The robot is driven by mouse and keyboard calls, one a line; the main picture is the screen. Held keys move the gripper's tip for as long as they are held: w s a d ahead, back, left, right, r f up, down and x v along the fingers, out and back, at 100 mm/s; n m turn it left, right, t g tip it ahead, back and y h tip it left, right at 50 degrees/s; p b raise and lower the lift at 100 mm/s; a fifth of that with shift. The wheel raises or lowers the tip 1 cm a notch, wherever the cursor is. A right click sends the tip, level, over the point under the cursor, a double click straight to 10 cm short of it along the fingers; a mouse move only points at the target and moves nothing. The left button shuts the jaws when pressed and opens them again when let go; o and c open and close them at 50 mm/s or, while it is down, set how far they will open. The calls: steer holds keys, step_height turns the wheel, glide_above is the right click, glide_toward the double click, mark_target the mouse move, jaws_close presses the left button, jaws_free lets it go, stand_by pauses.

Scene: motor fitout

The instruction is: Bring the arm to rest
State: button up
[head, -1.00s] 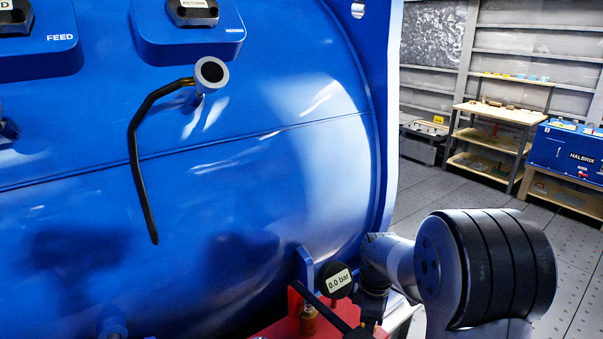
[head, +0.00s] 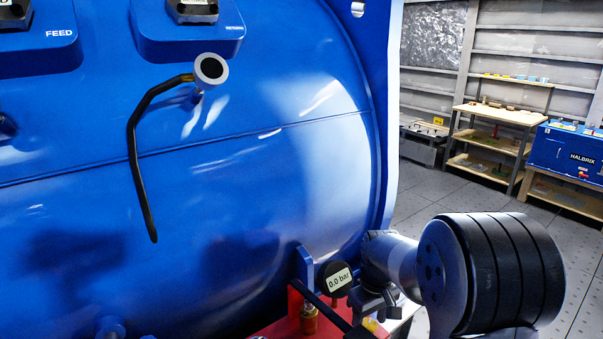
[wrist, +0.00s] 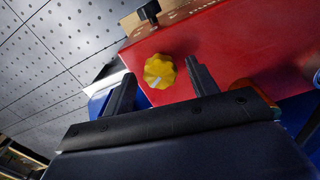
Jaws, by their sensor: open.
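In the wrist view my gripper (wrist: 160,90) is open, its two dark fingers apart. A yellow knob (wrist: 159,71) on a red unit (wrist: 215,45) shows between the fingertips, beyond them; I cannot tell the exact gap. In the head view my gripper sits low, right of centre, next to the red unit (head: 285,329), and its fingertips are not clearly seen there. My arm bends at the lower right, in front of the floor.
A large blue tank (head: 240,190) with a bent black pipe (head: 137,150) fills the left. A gauge (head: 337,279) reading 0.0 bar stands close to my gripper. A wooden shelf (head: 500,114) and a blue Halbrix box (head: 568,150) stand behind. Grey floor (head: 440,185) between is clear.

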steer(key=m+b, duration=0.1)
steer(key=m, duration=0.3)
steer(key=shift+m, duration=0.4)
steer(key=shift+m+b, duration=0.35)
steer(key=shift+m, duration=1.25)
